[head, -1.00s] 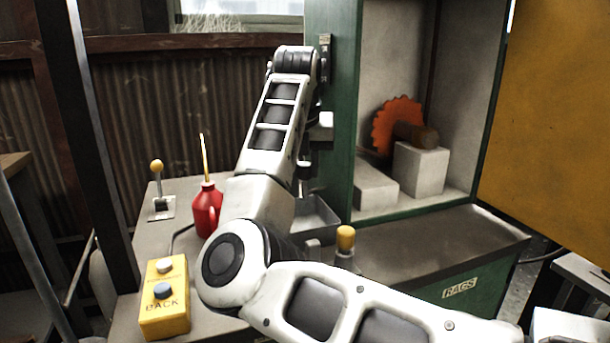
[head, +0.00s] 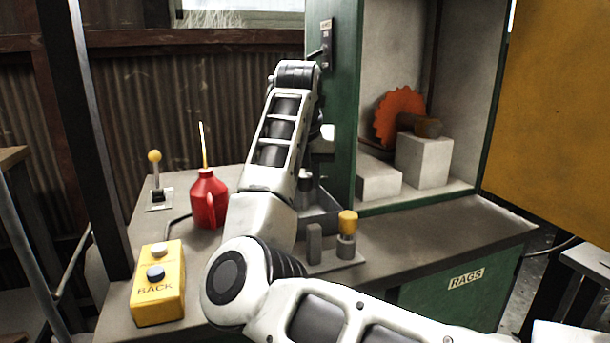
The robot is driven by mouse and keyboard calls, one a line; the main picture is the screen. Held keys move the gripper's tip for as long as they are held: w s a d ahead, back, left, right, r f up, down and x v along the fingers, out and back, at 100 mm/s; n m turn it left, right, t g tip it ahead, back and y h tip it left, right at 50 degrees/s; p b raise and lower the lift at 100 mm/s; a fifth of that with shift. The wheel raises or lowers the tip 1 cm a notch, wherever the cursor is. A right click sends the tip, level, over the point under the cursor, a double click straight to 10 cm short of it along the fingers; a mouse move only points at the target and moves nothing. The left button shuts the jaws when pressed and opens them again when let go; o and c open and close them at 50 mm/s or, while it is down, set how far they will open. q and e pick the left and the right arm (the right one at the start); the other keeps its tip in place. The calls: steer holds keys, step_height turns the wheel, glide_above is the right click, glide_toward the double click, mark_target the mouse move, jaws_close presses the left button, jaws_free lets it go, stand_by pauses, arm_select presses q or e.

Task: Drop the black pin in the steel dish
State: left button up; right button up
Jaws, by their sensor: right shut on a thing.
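My right arm rises from the bottom and bends at a wrist near the green cabinet. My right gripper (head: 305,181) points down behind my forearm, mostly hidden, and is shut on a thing. I take the held thing for the black pin, but I cannot make it out there. My left gripper is not in view.
A red oil can (head: 208,199), a yellow BACK button box (head: 158,285) and a lever (head: 156,175) are left. The green cabinet (head: 340,110) rises close on the right.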

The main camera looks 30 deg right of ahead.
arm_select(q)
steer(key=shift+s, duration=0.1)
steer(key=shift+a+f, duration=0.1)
arm_select(e)
steer(key=o, duration=1)
steer(key=shift+r, duration=0.15)
steer(key=shift+s+a+r, duration=0.1)
steer(key=shift+r, duration=0.2)
arm_select(q)
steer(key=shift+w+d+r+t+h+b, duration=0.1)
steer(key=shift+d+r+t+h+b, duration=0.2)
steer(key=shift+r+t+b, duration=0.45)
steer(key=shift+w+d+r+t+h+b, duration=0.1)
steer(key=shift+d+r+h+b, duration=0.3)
steer(key=shift+b, duration=0.8)
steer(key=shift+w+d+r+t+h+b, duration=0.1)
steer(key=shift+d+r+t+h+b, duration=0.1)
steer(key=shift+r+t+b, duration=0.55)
arm_select(e)
steer(key=v, duration=1.5)
